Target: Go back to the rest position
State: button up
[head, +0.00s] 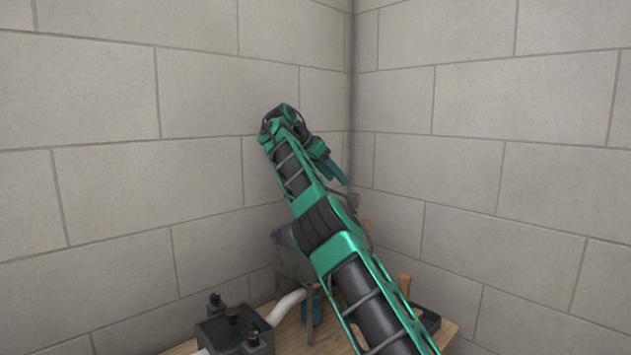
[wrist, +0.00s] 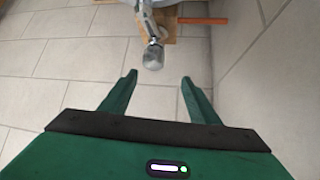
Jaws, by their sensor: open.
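My gripper (wrist: 158,79) shows in the wrist view with its two green fingers apart and nothing between them. Past the fingertips is a rounded metal end (wrist: 153,57) of a pipe-like piece. It looks apart from the fingers, but the depth gap is hard to judge. In the head view my green and black arm reaches up from the lower right toward the wall corner. A green finger (head: 335,171) shows beside the arm's far end; the rest of the gripper is mostly hidden there.
A wooden bench (head: 300,335) stands low in the corner. It bears a black device (head: 235,330), a white curved pipe (head: 286,305) and a dark tray (head: 427,319). An orange bar (wrist: 203,20) shows in the wrist view. Block walls (head: 110,180) close both sides.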

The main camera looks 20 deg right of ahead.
jog(key=shift+a+r, duration=0.15)
dwell(0.4)
jog(key=s+d+r+g+y, duration=0.1)
jog(key=s+d+r, duration=0.1)
jog(key=s+d, duration=0.65)
jog(key=s+d+f+n+y, duration=0.1)
jog(key=s+d+f+y, duration=0.15)
jog(key=s+d, duration=0.4)
jog(key=s+d+f+y, duration=0.2)
jog(key=s+d+f, duration=0.15)
jog(key=s, duration=0.65)
jog(key=s+a+f+n+y, duration=0.1)
jog(key=s+a+f+n, duration=0.2)
jog(key=s, duration=0.9)
jog(key=s+a+f+n+y, duration=0.1)
jog(key=s+a+f+n, duration=0.2)
jog(key=s+a+f, duration=0.7)
jog(key=s+a+f+n+y, duration=0.1)
jog(key=s+a+f, duration=0.5)
jog(key=s, duration=0.7)
notch_tip(320, 180, down, 2)
jog(key=shift+s+a+f+n+g, duration=0.1)
jog(key=shift+s+a+n+g, duration=0.2)
jog(key=shift+n, duration=0.6)
